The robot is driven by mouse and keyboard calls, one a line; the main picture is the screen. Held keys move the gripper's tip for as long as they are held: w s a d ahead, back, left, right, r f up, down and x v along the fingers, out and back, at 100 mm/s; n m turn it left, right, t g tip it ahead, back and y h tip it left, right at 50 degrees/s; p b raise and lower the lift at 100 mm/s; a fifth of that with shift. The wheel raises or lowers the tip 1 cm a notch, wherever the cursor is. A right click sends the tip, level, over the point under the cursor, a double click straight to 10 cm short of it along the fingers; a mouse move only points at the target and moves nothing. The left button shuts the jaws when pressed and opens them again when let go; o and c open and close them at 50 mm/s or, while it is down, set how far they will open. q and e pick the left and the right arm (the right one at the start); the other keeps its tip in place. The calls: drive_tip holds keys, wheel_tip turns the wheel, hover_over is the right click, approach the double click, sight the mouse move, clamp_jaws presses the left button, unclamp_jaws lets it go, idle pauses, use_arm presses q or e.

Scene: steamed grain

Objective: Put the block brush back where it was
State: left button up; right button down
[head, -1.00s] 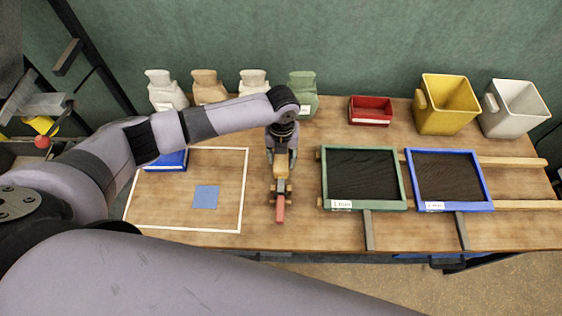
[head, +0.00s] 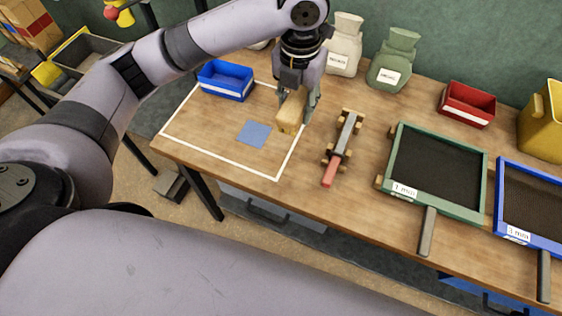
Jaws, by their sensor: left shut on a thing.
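My left gripper (head: 296,100) is shut on the block brush (head: 290,112), a tan wooden block, and points down. The brush is over the right side of the white outlined area (head: 230,160) on the table. The fingers partly hide it, and its height above the wood is hard to tell. A blue square (head: 254,133) lies inside the outline, left of the brush. To the right, a grey tool with a red end (head: 343,145) lies on small wooden supports. My right gripper is not in view.
A blue bin (head: 226,82) stands at the outline's far left. Pale and green sacks (head: 392,65), a red bin (head: 466,105) and a yellow bin (head: 541,125) stand along the back. Green-framed (head: 438,205) and blue-framed (head: 518,235) sieves lie at the right.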

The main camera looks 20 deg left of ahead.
use_arm(q)
drive_tip(key=p, duration=0.2)
approach(291, 161)
wheel_tip(291, 161, down, 5)
drive_tip(key=shift+s+d+f, duration=0.1)
drive_tip(key=shift+d, duration=0.05)
drive_tip(key=shift+f, duration=0.35)
drive_tip(key=shift+f, duration=0.2)
drive_tip(key=o, duration=1)
wheel_tip(291, 161, up, 12)
drive_tip(key=b, duration=0.1)
drive_tip(key=shift+r, duration=0.2)
